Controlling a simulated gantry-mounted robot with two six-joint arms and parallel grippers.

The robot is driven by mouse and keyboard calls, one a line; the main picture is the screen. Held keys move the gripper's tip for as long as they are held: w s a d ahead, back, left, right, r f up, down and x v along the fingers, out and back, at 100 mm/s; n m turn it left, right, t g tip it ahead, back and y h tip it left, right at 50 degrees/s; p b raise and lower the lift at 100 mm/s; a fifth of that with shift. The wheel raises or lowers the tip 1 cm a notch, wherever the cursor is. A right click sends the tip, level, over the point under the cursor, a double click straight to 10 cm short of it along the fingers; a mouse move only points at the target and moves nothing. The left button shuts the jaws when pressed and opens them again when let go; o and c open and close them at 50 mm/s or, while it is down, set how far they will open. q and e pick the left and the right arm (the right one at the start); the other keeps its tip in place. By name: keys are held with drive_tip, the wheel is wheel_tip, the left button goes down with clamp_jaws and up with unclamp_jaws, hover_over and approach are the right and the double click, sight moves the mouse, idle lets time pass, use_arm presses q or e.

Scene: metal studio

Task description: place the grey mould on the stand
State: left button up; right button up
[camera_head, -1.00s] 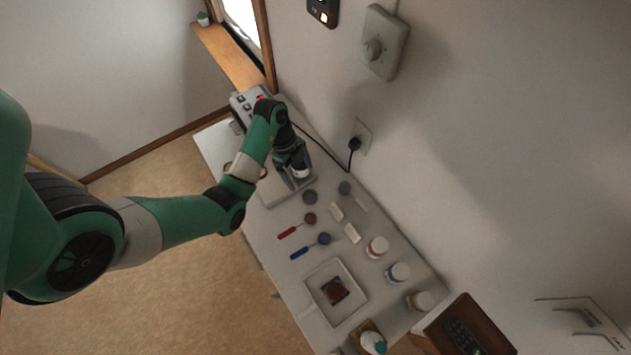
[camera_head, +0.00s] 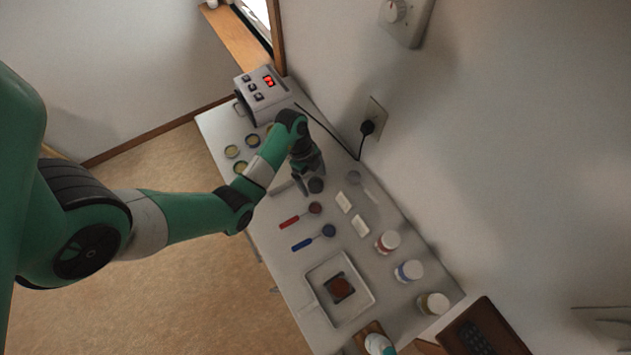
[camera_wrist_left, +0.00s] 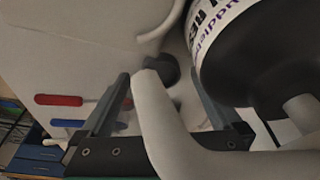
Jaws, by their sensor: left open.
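A dark grey round piece, probably the grey mould (camera_head: 316,186), lies on the white table beside my left gripper's fingertips. It also shows in the left wrist view (camera_wrist_left: 162,68), just beyond the gap between the fingers. My left gripper (camera_head: 307,191) is open, low over the table; in the left wrist view (camera_wrist_left: 160,84) its fingers are spread with nothing clearly held. A pale curved part crosses between them and hides some of the gap. I cannot tell for certain which thing is the stand. My right gripper is out of view.
A grey furnace (camera_head: 262,92) with a red display stands at the far end, near several small round dishes. Red (camera_head: 300,216) and blue (camera_head: 313,238) spoons, white blocks (camera_head: 360,225) and jars (camera_head: 388,241) lie nearby. A white tray (camera_head: 322,316) holds a brown square.

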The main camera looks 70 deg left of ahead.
sight(314, 185)
use_arm(q)
drive_tip(key=shift+d+f, duration=0.1)
drive_tip(key=shift+f, duration=0.3)
drive_tip(key=shift+w, duration=0.1)
drive_tip(key=c, duration=1.5)
drive_tip(key=shift+r+p, duration=0.3)
drive_tip(key=shift+r, duration=0.3)
drive_tip(key=shift+c, duration=0.2)
wheel_tip(314, 185, up, 3)
drive_tip(key=shift+d+f+p, duration=0.1)
drive_tip(key=shift+p, duration=0.5)
drive_tip(key=s+d+r+p, duration=0.2)
drive_tip(key=d+r+p, duration=0.25)
drive_tip(key=d, duration=0.25)
drive_tip(key=s+d+r+p, duration=0.3)
drive_tip(key=d+r+p, duration=0.1)
drive_tip(key=d+r, duration=0.15)
wheel_tip(314, 185, up, 8)
drive_tip(key=p, duration=0.8)
drive_tip(key=shift+w+d+f, duration=0.15)
drive_tip(key=shift+w+d, duration=0.05)
drive_tip(key=shift+d, duration=0.05)
